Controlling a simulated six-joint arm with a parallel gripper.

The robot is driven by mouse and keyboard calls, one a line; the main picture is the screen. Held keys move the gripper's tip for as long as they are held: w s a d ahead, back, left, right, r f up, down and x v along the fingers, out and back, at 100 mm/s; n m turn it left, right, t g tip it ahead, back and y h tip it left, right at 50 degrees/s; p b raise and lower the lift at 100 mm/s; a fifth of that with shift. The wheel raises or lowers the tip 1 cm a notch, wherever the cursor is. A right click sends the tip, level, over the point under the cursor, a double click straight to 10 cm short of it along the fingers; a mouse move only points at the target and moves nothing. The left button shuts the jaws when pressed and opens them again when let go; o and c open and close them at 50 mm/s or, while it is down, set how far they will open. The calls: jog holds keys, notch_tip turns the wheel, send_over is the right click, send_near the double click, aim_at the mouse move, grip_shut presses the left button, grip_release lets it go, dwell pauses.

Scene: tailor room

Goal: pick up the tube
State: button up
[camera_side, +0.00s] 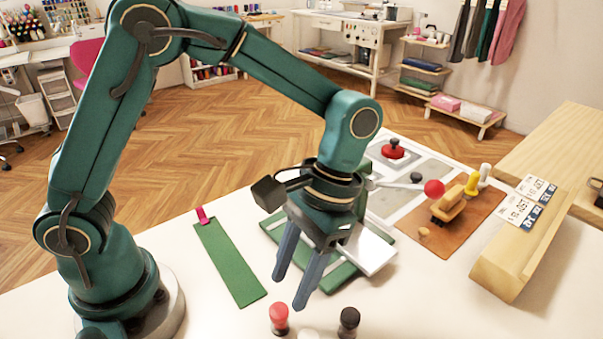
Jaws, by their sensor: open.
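My gripper (290,290) points down over the white table, its two blue-grey fingers apart with nothing visible between them. No thing here is clearly a round tube, and I cannot tell which one the name means. A long flat green strip (227,262) with a pink tab (202,214) at its far end lies on the table, left of the fingers. A red-topped piece (279,316) and a black-topped piece (349,321) stand near the front edge, below the fingers in the picture. A white piece (308,334) between them is mostly cut off.
A green-edged board (345,277) lies behind my gripper, partly hidden. Further right are a brown mat (470,226) with a wooden-handled tool (448,205) and yellow piece (471,184), and a long wooden block (515,262). A red knob (393,149) stands behind. The table's front right is clear.

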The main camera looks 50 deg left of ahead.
aim_at(279, 310)
jog(key=shift+s+d+f, duration=0.1)
jog(key=shift+s+f, duration=0.3)
jog(key=shift+f, duration=0.25)
jog(key=shift+x, duration=2.25)
grip_shut()
